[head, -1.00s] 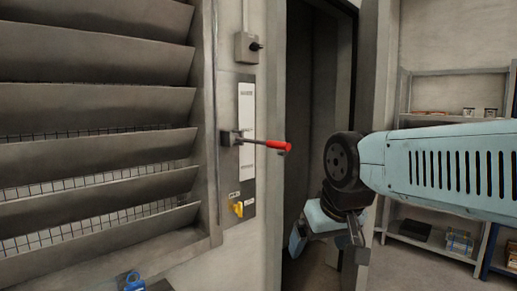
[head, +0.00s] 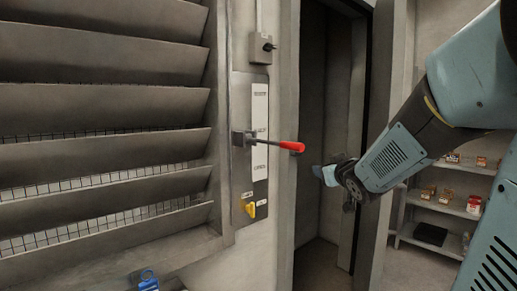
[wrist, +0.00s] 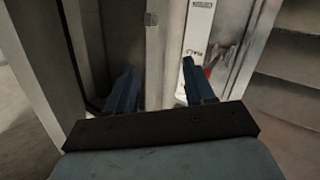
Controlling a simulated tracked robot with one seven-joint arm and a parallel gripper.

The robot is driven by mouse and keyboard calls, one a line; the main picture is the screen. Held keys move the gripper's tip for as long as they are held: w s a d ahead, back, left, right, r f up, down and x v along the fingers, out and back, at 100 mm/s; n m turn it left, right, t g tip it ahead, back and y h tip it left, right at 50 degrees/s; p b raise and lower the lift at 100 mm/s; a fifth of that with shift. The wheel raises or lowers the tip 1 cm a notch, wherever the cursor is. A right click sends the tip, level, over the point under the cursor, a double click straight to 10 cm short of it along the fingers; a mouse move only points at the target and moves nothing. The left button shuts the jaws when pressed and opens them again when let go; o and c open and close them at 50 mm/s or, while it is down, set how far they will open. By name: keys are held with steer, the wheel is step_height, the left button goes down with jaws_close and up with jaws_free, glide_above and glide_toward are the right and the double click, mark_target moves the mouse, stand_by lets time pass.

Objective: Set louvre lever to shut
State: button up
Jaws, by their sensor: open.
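The louvre lever has a red grip (head: 290,146) on a dark rod. It sticks out to the right, roughly level, from a bracket (head: 242,139) midway up a white label plate (head: 260,110). The lettering is too small to read. The louvre slats (head: 95,105) at left are tilted with gaps between them. My gripper (head: 322,173) is right of and slightly below the red grip, apart from it in the head view. In the wrist view my gripper (wrist: 156,82) shows two open blue fingers with nothing between them. Part of the red grip (wrist: 207,73) shows beyond the right finger.
A yellow knob (head: 250,209) sits below the lever plate, and a grey switch box (head: 260,48) above it. A dark doorway (head: 325,110) opens behind my gripper. Shelves with small goods (head: 445,205) stand at right. A blue object (head: 147,280) is at the bottom.

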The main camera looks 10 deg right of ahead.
mark_target(293, 147)
steer(key=w+a+r+n+y, duration=0.1)
steer(key=w+a+n+y, duration=0.1)
steer(key=w+y, duration=0.1)
steer(key=w+a+r+n+t+y, duration=0.1)
steer(key=w+a+r+n+y, duration=0.1)
steer(key=w+y, duration=0.2)
steer(key=w+a+r+n+t+y, duration=0.1)
steer(key=w+a+n+y, duration=0.2)
steer(key=y, duration=0.3)
steer(key=shift+w+r+y, duration=0.25)
steer(key=shift+w+y, duration=0.05)
steer(key=shift+w, duration=0.05)
stand_by(0.4)
jaws_close()
stand_by(0.5)
